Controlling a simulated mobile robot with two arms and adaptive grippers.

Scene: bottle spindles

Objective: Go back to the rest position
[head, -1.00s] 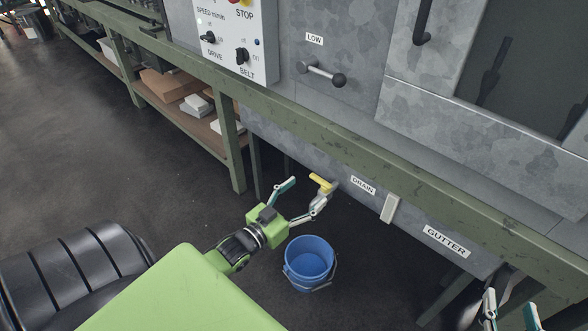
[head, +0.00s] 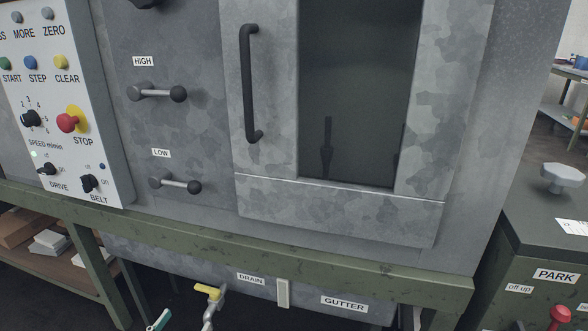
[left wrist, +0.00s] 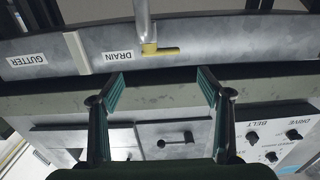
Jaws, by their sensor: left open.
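My left gripper (head: 182,321) shows only by its fingertips at the bottom edge of the head view, just below and left of the drain tap. In the left wrist view my left gripper (left wrist: 160,84) is open, with nothing between its two teal-padded fingers. The drain tap's yellow handle (head: 208,291) sits under the machine beside the DRAIN label. The yellow handle (left wrist: 160,50) also shows in the left wrist view, beyond the fingertips and apart from them. My right gripper is out of view.
The green bench rail (head: 330,270) runs across under the grey machine. The control panel (head: 65,110) is at the left, and the HIGH lever (head: 158,93) and LOW lever (head: 175,185) stick out. A green PARK cabinet (head: 540,260) stands at the right.

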